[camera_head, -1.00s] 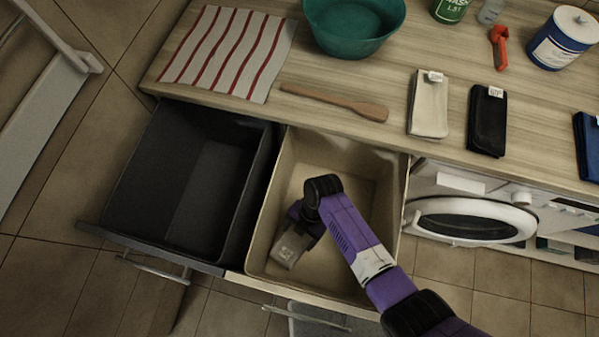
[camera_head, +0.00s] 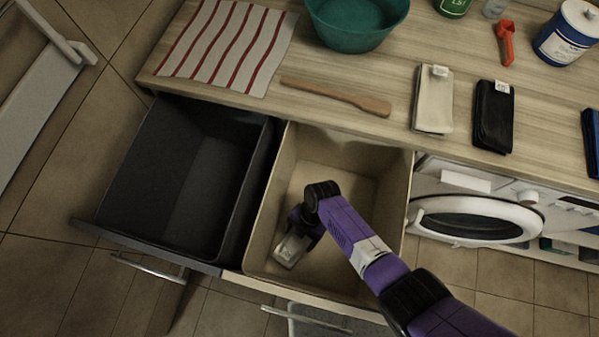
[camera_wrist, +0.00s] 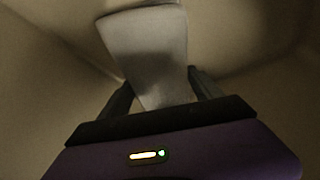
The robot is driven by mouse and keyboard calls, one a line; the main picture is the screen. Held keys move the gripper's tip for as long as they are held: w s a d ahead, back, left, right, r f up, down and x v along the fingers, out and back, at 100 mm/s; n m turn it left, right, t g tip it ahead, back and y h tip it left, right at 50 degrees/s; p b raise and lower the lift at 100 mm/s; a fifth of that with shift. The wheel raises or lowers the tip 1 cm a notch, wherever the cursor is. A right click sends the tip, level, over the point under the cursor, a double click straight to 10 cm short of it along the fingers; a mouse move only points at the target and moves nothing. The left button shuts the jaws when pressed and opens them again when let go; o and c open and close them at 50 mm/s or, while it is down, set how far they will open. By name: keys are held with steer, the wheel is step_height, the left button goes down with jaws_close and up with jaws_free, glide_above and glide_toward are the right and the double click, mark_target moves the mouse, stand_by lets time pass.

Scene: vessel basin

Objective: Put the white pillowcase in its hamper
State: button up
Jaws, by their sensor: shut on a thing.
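A folded pale cloth, which looks like the white pillowcase (camera_head: 290,251), is held in my gripper (camera_head: 302,232) over the beige hamper (camera_head: 388,218). In the wrist view the cloth (camera_wrist: 148,45) sits between the two fingers of my gripper (camera_wrist: 161,88), which are shut on its near end. The cloth hangs within the outline of the open beige bin; I cannot tell whether it touches the bottom. My wrist hides part of the bin floor.
An open dark hamper (camera_head: 139,203) is left of the beige one. A washer (camera_head: 475,218) stands right.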

steer(key=shift+f+b, duration=0.45)
steer(key=shift+f, duration=0.05)
steer(key=o, duration=1.8)
steer(key=shift+r, duration=0.1)
steer(key=shift+r+p, duration=0.6)
steer(key=shift+p, duration=0.1)
steer(key=p+v, duration=0.1)
steer(key=v, duration=1.1)
steer(key=shift+f, duration=0.1)
